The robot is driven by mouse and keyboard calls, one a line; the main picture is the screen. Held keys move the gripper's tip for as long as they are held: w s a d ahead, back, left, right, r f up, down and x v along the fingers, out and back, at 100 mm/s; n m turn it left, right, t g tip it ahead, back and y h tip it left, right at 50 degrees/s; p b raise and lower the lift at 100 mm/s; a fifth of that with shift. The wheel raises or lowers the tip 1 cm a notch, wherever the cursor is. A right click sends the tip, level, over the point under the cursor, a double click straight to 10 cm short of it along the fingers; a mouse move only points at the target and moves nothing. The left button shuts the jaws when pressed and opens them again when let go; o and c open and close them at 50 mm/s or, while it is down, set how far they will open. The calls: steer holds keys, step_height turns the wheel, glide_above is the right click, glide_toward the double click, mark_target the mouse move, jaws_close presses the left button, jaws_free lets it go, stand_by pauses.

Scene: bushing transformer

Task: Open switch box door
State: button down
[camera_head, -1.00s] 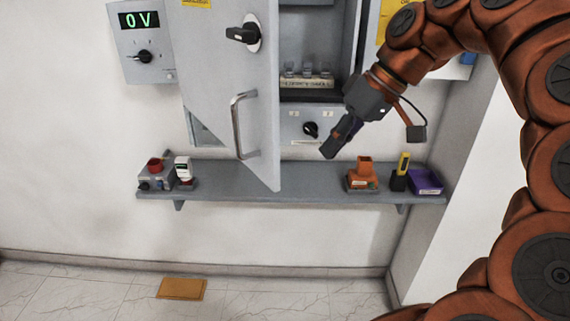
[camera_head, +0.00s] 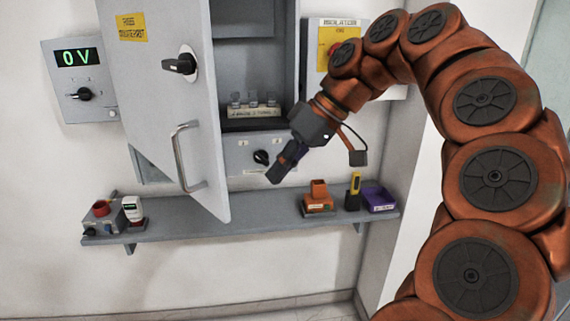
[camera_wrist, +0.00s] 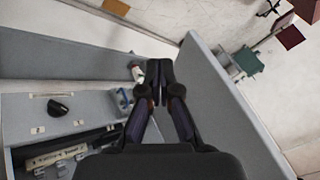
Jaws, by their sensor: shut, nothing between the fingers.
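The switch box door (camera_head: 168,95) is grey and stands swung out toward the left, with the box interior (camera_head: 245,70) showing to its right. The door has a black rotary handle (camera_head: 180,64) and a silver bar handle (camera_head: 181,157). My gripper (camera_head: 274,177) is shut and empty, in front of the lower right of the box, to the right of the door's free edge. In the wrist view the door (camera_wrist: 222,100) runs beside my gripper (camera_wrist: 158,75) on the right, and the box interior lies on the left. I cannot tell whether the gripper touches the door.
A grey shelf (camera_head: 250,227) below holds a red-buttoned device (camera_head: 101,210), an orange block (camera_head: 319,192), a yellow-black tool (camera_head: 354,190) and a purple bin (camera_head: 378,199). A 0 V panel (camera_head: 82,85) is left of the door. Floor below is clear.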

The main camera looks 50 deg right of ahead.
steer(key=w+a+f+p, duration=0.2)
steer(key=a+f+p, duration=0.1)
steer(key=a, duration=0.3)
steer(key=shift+p+x, duration=0.35)
steer(key=shift+x, duration=0.5)
